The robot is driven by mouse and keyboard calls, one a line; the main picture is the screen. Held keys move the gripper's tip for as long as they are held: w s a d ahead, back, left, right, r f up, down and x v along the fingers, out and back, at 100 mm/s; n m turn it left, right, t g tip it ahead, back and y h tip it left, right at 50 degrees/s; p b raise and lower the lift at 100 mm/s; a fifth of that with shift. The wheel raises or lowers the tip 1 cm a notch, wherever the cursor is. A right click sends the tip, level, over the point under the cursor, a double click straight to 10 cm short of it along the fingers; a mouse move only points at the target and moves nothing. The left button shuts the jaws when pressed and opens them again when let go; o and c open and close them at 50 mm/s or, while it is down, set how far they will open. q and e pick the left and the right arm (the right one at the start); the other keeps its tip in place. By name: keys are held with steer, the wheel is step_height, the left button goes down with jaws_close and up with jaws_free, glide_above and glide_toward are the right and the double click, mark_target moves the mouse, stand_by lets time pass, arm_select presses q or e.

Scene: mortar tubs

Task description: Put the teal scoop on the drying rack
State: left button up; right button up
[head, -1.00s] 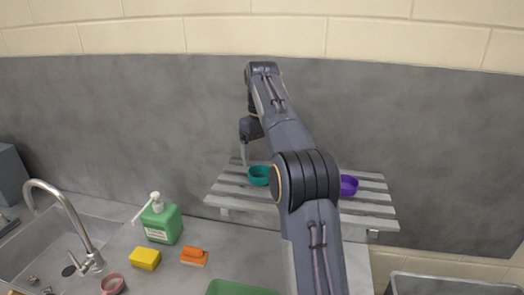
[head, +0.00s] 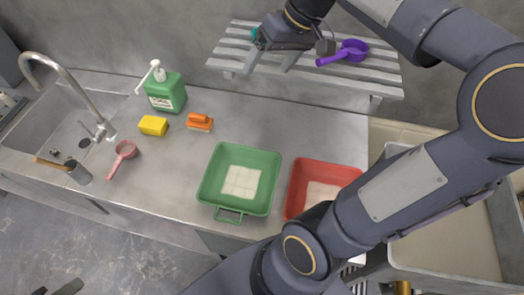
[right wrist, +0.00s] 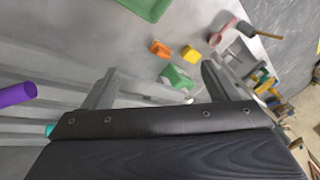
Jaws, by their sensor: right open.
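The drying rack (head: 386,77) is a grey slatted shelf at the back wall in the head view. The teal scoop (head: 254,33) is at the rack's left part, mostly hidden behind my right gripper; only a sliver of teal shows. A teal sliver (right wrist: 49,131) also shows at the left edge of the gripper body in the right wrist view. My right gripper (head: 269,63) is over the rack's front left part, with its fingers apart. The right wrist view shows nothing between its fingers (right wrist: 160,82). My left gripper is not in view.
A purple scoop (head: 352,50) lies on the rack, right of my gripper. Below are a green tub (head: 211,190), a red tub (head: 296,189), a soap bottle (head: 167,94), a yellow sponge (head: 153,125), an orange brush (head: 200,121), a pink scoop (head: 125,149) and a sink (head: 37,130).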

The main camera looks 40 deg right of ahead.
steer(key=s+a+f+t, duration=0.1)
steer(key=s+a+f, duration=1)
steer(key=s+a, duration=0.1)
steer(key=shift+s+a+t, duration=0.35)
steer(key=shift+s+t, duration=0.05)
steer(key=shift+s, duration=0.2)
steer(key=shift+f, duration=0.1)
